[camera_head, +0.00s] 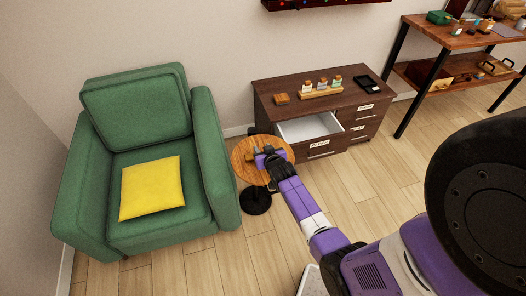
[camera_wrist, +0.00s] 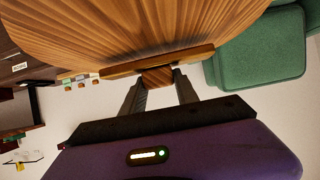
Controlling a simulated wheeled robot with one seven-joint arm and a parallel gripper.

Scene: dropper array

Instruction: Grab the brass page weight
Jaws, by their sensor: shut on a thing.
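My gripper (camera_wrist: 158,76) is at the round wooden side table (camera_wrist: 150,25). In the wrist view its two fingers are closed on the block-like grip of a long brown bar, which looks like the brass page weight (camera_wrist: 130,67). The bar lies crosswise beyond the fingertips, against or close to the table top; I cannot tell whether it touches. In the head view my gripper (camera_head: 267,157) is over the small round table (camera_head: 240,167), and the weight is too small to make out clearly there.
A green armchair (camera_head: 222,160) with a yellow cushion (camera_head: 151,188) stands left of the table. A dark dresser (camera_head: 277,114) with an open drawer (camera_head: 308,128) stands behind to the right, with bottles and a black tray (camera_head: 370,85) on top. A workbench (camera_head: 450,38) is at far right.

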